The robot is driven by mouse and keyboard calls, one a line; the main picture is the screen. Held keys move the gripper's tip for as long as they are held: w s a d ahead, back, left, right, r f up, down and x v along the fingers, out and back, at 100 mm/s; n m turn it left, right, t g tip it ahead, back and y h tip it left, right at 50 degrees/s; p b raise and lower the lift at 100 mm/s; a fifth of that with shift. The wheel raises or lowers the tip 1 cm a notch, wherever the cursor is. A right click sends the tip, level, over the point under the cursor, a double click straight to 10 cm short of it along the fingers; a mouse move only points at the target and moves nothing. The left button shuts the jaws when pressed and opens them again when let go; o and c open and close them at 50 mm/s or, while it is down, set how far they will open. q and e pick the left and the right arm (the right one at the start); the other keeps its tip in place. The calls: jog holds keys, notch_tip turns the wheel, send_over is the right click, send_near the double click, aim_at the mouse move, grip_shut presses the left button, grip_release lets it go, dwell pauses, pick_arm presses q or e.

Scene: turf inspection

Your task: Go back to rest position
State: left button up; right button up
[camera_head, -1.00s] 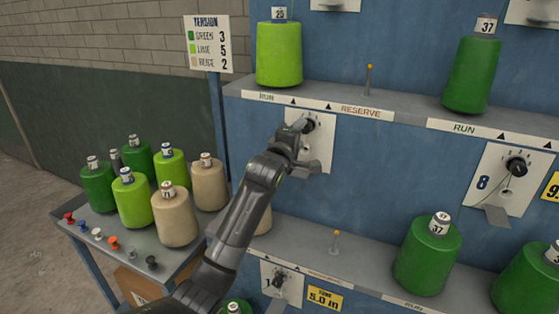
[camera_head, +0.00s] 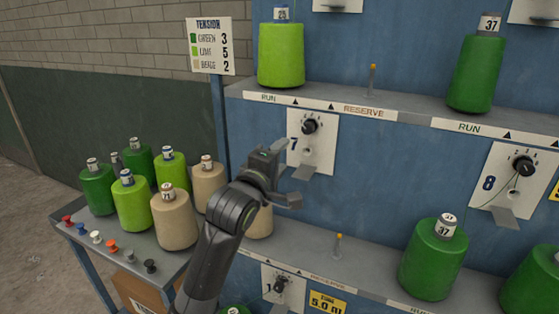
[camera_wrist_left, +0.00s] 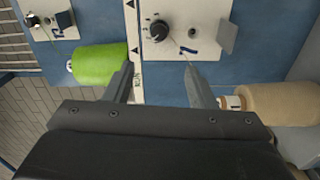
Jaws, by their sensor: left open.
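My left gripper (camera_head: 285,177) is open and empty in front of the blue rack, below and left of the white plate marked 7 (camera_head: 318,155). The black knob (camera_head: 310,126) on that plate is clear of the fingers. In the left wrist view the two fingers (camera_wrist_left: 162,85) stand apart, with the knob (camera_wrist_left: 159,30) beyond them and nothing between the tips. My right gripper is not in view.
A side table (camera_head: 150,257) holds several green, lime and beige cones and coloured pegs. A lime cone (camera_head: 281,55) stands on the upper shelf, green cones (camera_head: 433,258) on the right. A beige cone (camera_head: 260,222) is partly hidden behind my left gripper.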

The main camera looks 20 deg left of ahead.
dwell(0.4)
pick_arm(q)
jog(key=s+a+f+m+g+y, duration=0.1)
jog(key=s+a+f+m+g, duration=0.1)
jog(key=s+f, duration=0.45)
jog(key=s+a+f+m+g, duration=0.1)
jog(key=s+f+m+g, duration=0.2)
jog(key=f, duration=0.6)
jog(key=s+a+f+m+g+y, duration=0.1)
jog(key=s+a+f+m+g, duration=0.1)
jog(key=s+f, duration=0.4)
jog(key=s+a+f+m+g, duration=0.1)
jog(key=s+f+m+g, duration=0.5)
jog(key=s, duration=0.6)
jog(key=s+a+f+m+g, duration=0.1)
jog(key=s+f+m, duration=0.2)
jog(key=s+f, duration=0.6)
notch_tip(320, 180, down, 23)
jog(key=s+a+g, duration=0.1)
jog(key=s+g, duration=0.1)
jog(key=s+d+f, duration=0.1)
jog(key=s+f, duration=1.4)
jog(key=f, duration=0.1)
jog(key=shift+g, duration=0.4)
